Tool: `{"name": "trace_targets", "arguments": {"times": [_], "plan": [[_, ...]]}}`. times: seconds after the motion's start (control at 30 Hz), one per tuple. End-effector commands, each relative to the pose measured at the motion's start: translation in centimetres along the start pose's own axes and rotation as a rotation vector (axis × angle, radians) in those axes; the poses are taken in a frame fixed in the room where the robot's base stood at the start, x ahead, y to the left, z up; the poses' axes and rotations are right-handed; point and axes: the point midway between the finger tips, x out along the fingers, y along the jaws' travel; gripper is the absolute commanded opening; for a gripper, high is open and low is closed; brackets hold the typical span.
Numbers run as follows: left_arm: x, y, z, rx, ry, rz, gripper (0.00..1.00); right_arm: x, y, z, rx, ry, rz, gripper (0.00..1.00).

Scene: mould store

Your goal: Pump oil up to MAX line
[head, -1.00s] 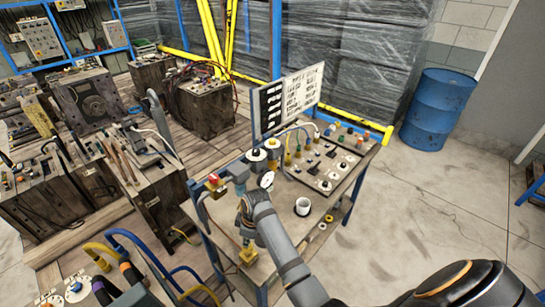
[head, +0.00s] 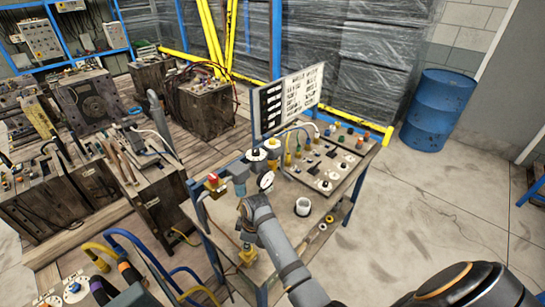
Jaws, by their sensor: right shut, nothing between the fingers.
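My right arm reaches in from the lower right over the near left part of a small workbench (head: 275,240). Its gripper (head: 243,206) is shut with nothing in it, partly hidden by its own wrist. Just beyond it, a grey pump-like fitting (head: 238,176) with a red-topped part (head: 213,181) stands at the bench's left edge. A round white gauge (head: 266,181) is close to the gripper. A white cup (head: 303,206) stands on the bench to its right. No oil level or MAX line can be made out. My left gripper does not show clearly.
A panel with knobs and hoses (head: 322,165) and an upright label board (head: 290,98) fill the bench's back. A blue drum (head: 437,110) is at the right. The floor right of the bench is clear.

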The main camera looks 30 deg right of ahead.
Motion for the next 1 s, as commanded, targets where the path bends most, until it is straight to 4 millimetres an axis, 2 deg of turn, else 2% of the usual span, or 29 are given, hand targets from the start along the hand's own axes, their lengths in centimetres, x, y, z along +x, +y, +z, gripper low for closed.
{"name": "trace_targets", "arguments": {"times": [0.13,0.37,0.73,1.0], "plan": [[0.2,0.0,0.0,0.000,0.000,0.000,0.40,0.6,-0.1,0.3,0.001,-0.005,-0.005,0.00],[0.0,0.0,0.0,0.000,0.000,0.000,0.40,0.5,-0.2,0.2,0.001,-0.005,-0.006,0.00],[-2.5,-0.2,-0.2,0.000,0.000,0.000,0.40,-1.8,-0.2,-0.2,0.001,-0.005,-0.006,0.00],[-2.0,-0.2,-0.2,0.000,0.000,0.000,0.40,-3.1,-0.1,-0.6,0.001,-0.002,-0.003,0.00]]}}
